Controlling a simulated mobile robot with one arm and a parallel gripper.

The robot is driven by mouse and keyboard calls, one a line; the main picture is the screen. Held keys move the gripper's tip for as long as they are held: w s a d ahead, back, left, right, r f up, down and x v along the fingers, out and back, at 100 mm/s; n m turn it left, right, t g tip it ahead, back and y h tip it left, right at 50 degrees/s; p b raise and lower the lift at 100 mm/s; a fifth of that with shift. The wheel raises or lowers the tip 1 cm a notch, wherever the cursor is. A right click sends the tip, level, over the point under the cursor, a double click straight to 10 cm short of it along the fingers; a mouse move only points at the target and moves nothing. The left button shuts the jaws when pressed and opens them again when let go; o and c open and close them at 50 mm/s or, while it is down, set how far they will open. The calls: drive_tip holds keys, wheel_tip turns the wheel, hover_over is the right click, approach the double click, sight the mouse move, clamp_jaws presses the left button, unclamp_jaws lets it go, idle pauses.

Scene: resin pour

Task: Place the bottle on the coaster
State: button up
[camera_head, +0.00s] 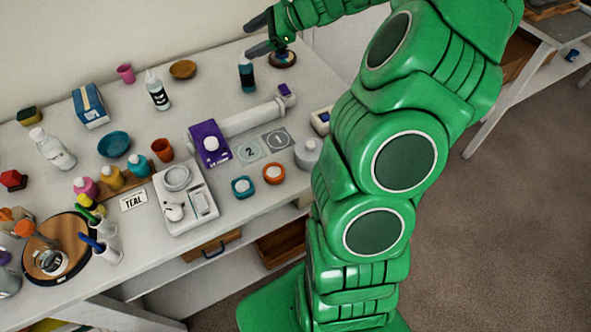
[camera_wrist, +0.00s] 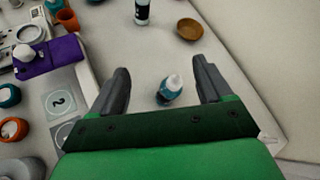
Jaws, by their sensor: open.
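A small bottle with a pale top and teal lower part (camera_wrist: 169,90) stands upright on the table, between and beyond my fingers in the wrist view. In the head view this teal bottle (camera_head: 247,77) is just below my gripper (camera_head: 258,34). My gripper (camera_wrist: 162,70) is open and empty, its two dark fingers apart. A round dark disc with a brown rim (camera_head: 283,60) lies right of the bottle, partly hidden by my gripper. Flat grey squares marked 1 (camera_head: 278,139) and 2 (camera_head: 249,151) lie nearer the front. I cannot tell which is the coaster.
A purple box (camera_head: 210,143) and a white roll (camera_head: 250,117) lie between the bottle and the front edge. A black-and-white bottle (camera_head: 158,92) and brown bowl (camera_head: 183,69) stand to the left. Several cups and bottles crowd the left side. The table around the teal bottle's left is clear.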

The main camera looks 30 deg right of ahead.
drive_tip(key=s+a+r+n+g+h, duration=0.3)
drive_tip(key=s+a+n+g, duration=0.3)
drive_tip(key=s+a+n, duration=1)
drive_tip(key=s+d+f+n+g+h, duration=0.1)
drive_tip(key=s+d+n+h, duration=0.1)
drive_tip(key=s, duration=1.1)
drive_tip(key=s+d+f+n+g+h, duration=0.1)
drive_tip(key=s+h, duration=0.4)
drive_tip(key=s, duration=0.9)
drive_tip(key=shift+s+d+f+n, duration=0.15)
drive_tip(key=shift+s+d+n, duration=0.2)
drive_tip(key=shift+n, duration=0.45)
